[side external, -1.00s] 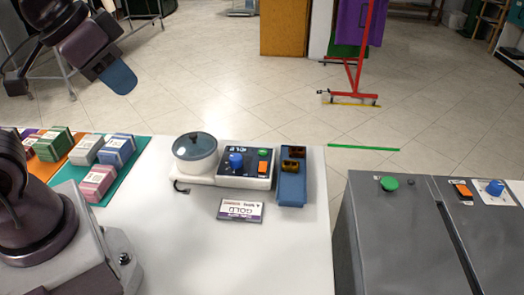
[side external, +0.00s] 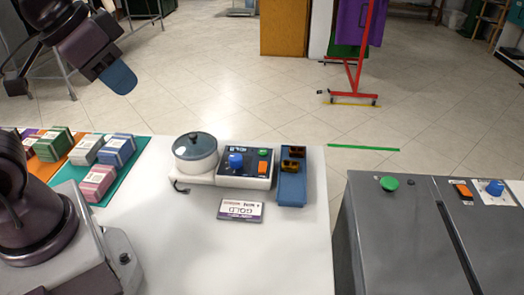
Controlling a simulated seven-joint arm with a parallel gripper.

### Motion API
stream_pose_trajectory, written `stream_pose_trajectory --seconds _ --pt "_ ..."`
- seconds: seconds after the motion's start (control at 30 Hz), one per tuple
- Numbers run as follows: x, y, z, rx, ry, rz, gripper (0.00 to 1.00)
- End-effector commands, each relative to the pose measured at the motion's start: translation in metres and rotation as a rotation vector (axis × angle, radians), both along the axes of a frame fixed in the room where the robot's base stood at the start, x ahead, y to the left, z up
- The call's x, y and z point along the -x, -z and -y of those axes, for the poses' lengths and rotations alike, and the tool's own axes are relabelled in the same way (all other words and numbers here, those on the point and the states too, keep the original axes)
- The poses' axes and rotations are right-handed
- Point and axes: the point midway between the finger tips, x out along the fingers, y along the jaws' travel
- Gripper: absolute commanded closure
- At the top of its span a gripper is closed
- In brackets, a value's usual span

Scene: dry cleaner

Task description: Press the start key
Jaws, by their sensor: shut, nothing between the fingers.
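A small device with a dark control panel (side external: 226,171) sits on the white table. It carries a round blue knob (side external: 236,160), a green key (side external: 262,152) and an orange key (side external: 262,167). A grey machine to the right has its own green button (side external: 389,183), orange switch (side external: 461,190) and blue knob (side external: 495,187). I cannot read which key is marked start. My gripper (side external: 119,77), with a blue tip, is shut and empty at the upper left. It is high up and well apart from all the keys.
A lidded pot (side external: 195,152) adjoins the panel on the left, and a blue holder (side external: 291,188) stands to its right. A card (side external: 240,210) lies in front. Several boxed stacks (side external: 97,182) sit at the table's left. The table's front middle is clear.

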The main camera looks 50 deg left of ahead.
Motion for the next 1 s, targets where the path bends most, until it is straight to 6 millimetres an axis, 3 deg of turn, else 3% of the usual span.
stream_pose_trajectory --seconds 0.7,0.87,1.0 --pt "0.0 0.001 -0.002 -0.001 -0.012 -0.006 1.0" --pt "-0.006 0.018 -0.009 -0.004 -0.048 -0.095 1.0" --pt "-0.021 0.038 -0.018 -0.017 -0.081 -0.207 1.0"
